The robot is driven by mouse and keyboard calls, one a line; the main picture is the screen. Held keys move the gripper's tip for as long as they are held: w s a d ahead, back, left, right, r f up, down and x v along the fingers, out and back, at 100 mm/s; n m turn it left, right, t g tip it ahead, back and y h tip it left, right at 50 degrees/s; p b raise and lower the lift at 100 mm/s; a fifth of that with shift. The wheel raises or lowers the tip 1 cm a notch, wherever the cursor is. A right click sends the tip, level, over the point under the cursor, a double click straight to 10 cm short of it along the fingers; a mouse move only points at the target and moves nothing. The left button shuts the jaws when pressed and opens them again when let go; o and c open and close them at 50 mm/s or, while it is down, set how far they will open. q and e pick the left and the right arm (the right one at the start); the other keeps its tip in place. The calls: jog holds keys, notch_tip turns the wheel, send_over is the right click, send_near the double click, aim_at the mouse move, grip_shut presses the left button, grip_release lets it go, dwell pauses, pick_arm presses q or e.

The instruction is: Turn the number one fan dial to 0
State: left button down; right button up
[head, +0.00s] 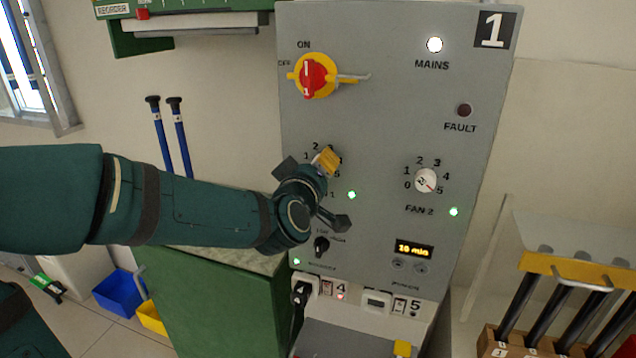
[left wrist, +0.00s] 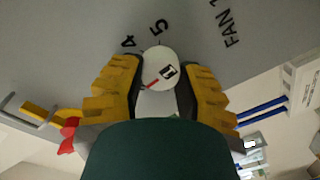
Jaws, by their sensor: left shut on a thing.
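The number one fan dial (left wrist: 161,66) shows in the left wrist view as a round white knob with a red line and a small black-and-white mark. My left gripper (left wrist: 160,88) is shut on it, a yellow-padded finger on each side. The red line points to the lower left, away from the visible 4 and 5; the other numbers are hidden there. In the head view my left gripper (head: 322,182) is against the grey panel (head: 390,120) and hides this dial. The FAN 1 label (left wrist: 229,30) is at the upper right of the wrist view. My right gripper is not in view.
The FAN 2 dial (head: 426,180) is to the right on the panel. A red and yellow main switch (head: 314,77) is above my gripper, and a black knob (head: 321,246) is below it. A green cabinet (head: 215,300) stands under my left arm.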

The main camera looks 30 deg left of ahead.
pick_arm(q)
jog(key=shift+f+n+h+b, duration=0.25)
jog(key=shift+n+b, duration=1.2)
jog(key=shift+n, duration=4.2)
jog(key=shift+r+n+h+b, duration=0.1)
jog(key=shift+n+h+b, duration=0.85)
jog(key=shift+n, duration=4.7)
jog(key=shift+f+y+b, duration=0.1)
jog(key=shift+y+b, duration=0.35)
jog(key=shift+y, duration=0.05)
jog(key=c, duration=0.6)
grip_release()
jog(key=shift+a, duration=0.1)
jog(key=shift+o, duration=0.2)
